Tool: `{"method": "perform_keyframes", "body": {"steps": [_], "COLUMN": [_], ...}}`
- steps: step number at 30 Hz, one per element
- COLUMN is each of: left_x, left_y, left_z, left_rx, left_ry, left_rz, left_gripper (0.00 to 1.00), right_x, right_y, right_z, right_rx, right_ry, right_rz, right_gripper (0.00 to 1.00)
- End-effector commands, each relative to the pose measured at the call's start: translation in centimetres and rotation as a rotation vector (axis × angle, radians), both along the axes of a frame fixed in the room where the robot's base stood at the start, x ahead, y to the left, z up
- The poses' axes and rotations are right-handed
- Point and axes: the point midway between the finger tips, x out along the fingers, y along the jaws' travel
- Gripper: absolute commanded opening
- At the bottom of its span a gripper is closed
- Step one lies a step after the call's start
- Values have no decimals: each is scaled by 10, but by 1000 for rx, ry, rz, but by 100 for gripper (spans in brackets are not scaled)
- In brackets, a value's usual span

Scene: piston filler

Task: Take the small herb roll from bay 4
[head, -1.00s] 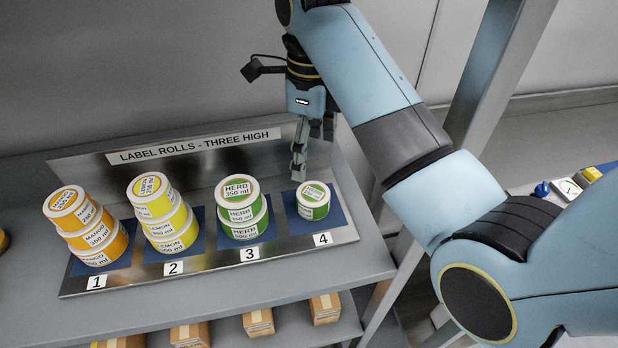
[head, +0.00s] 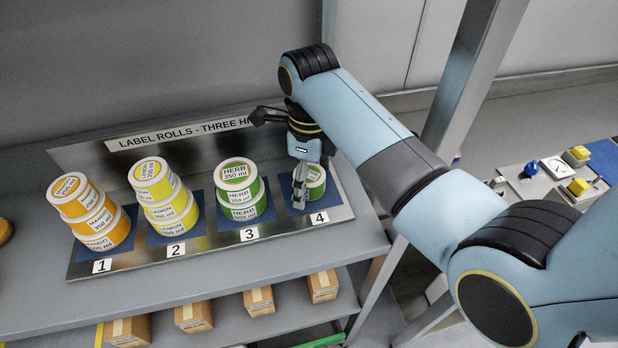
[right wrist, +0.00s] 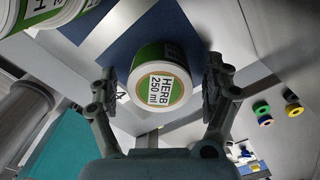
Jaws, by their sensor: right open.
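The small herb roll (head: 314,180) is a single green and white roll on the blue pad of bay 4 (head: 319,218). In the right wrist view, the roll (right wrist: 160,86) shows its label "HERB 250 ml" and sits between the two fingers. My right gripper (head: 300,192) is open and low at bay 4, hiding part of the roll in the head view. In the right wrist view, the fingers (right wrist: 163,90) stand apart on either side of the roll, with gaps seen. My left gripper is not in view.
Bay 3 holds a stack of larger herb rolls (head: 239,190) just left of bay 4. Lemon rolls (head: 162,196) and mango rolls (head: 90,212) are stacked further left. A backboard (head: 90,160) stands behind. Cartons (head: 258,301) sit on the shelf below. A control panel (head: 560,175) is at right.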

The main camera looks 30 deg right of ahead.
Motion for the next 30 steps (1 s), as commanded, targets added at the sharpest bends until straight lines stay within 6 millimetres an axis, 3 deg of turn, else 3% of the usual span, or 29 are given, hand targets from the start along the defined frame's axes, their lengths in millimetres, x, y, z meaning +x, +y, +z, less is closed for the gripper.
{"method": "perform_keyframes", "body": {"steps": [2, 15, 23, 30], "left_x": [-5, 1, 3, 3], "left_y": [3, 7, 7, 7], "left_z": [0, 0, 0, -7], "left_rx": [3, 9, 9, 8], "left_ry": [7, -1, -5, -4], "left_rz": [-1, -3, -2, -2], "left_gripper": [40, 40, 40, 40], "right_x": [0, 0, 1, 2], "right_y": [0, 0, 0, 0], "right_z": [0, 0, 4, 45], "right_rx": [0, 0, 0, 1], "right_ry": [0, 0, -3, -8], "right_rz": [0, 0, 0, 0], "right_gripper": [76, 20, 20, 19]}}
